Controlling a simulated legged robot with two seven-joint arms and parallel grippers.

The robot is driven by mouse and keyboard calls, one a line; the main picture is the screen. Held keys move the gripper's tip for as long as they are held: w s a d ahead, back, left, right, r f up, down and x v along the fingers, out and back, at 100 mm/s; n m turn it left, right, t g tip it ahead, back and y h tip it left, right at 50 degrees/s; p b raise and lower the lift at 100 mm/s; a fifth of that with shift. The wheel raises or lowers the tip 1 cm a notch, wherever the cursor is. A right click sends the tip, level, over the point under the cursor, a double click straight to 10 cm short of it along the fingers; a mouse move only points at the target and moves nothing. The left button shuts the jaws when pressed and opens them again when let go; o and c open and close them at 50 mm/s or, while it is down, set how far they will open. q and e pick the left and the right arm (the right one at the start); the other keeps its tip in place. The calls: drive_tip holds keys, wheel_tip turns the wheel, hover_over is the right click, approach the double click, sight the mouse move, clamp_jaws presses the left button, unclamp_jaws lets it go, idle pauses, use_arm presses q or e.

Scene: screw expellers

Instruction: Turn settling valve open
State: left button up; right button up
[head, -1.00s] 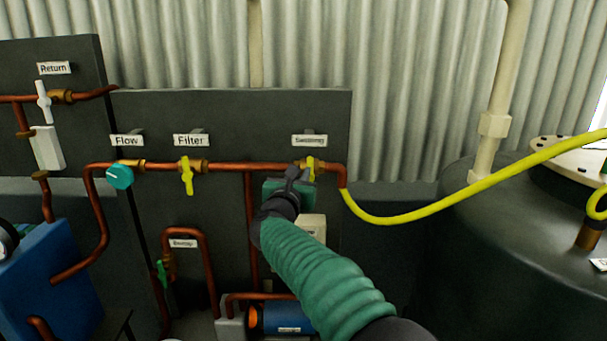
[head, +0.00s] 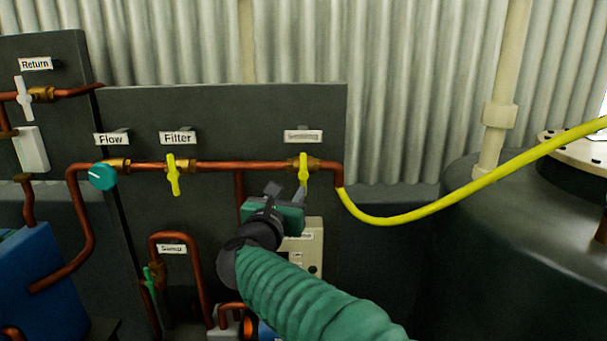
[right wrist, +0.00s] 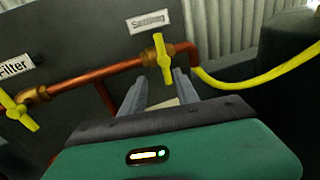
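The settling valve (head: 303,170) has a yellow handle on a copper pipe, under the label "Settling" (head: 303,136). Its handle hangs roughly vertical, across the pipe. It also shows in the right wrist view (right wrist: 163,58), just beyond my fingertips. My right gripper (head: 300,198) is just below the handle in the head view. In the right wrist view its two fingers (right wrist: 158,92) stand apart with nothing clamped between them. The handle's lower end lies in line with the gap; whether a finger touches it I cannot tell. My left gripper is not in view.
The filter valve (head: 173,175), also yellow, and the teal flow knob (head: 102,177) sit left on the same pipe. A yellow hose (head: 450,203) runs right to a dark tank (head: 520,250). A beige box (head: 308,245) is behind my right gripper.

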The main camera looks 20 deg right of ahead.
drive_tip(key=a+b+v, duration=0.1)
drive_tip(key=b+v, duration=0.2)
drive_tip(key=v, duration=0.6)
drive_tip(key=shift+w+b, duration=0.3)
drive_tip(key=shift+d+f, duration=0.1)
drive_tip(key=shift+f, duration=0.05)
drive_tip(key=shift+b, duration=0.3)
